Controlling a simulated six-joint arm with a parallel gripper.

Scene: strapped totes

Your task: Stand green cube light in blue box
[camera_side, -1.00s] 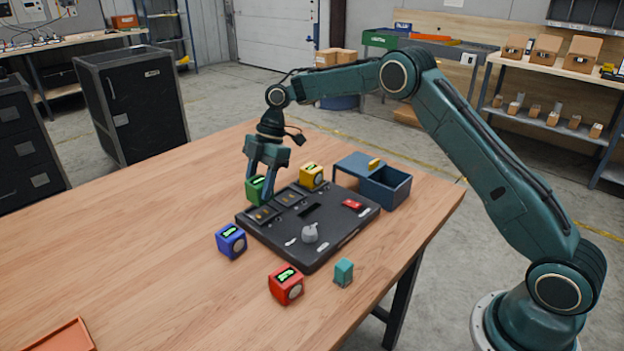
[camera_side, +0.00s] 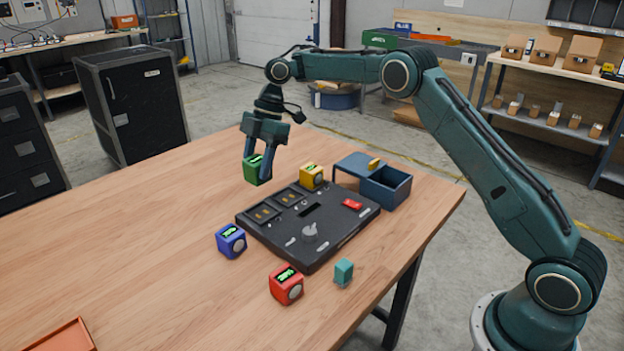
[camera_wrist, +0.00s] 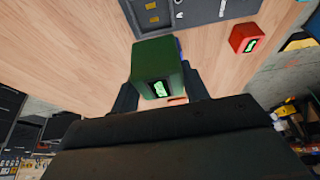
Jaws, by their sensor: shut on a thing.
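The green cube light (camera_side: 257,170), with a lit display on its top, is held between the fingers of my gripper (camera_side: 258,168) above the table, behind the black panel's left corner. In the wrist view the green cube light (camera_wrist: 160,66) sits between the two dark fingers of my gripper (camera_wrist: 160,88). The blue box (camera_side: 388,194) stands at the table's back right, its right part open on top. A blue lid-like slab with a yellow handle lies at its left side. The box's inside floor is hidden.
The black control panel (camera_side: 325,245) with a grey knob and a red switch lies mid-table. A yellow cube light (camera_side: 312,176) stands behind it, a blue one (camera_side: 231,241) left, a red one (camera_side: 286,284) in front. A teal block (camera_side: 344,271) is near the front right.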

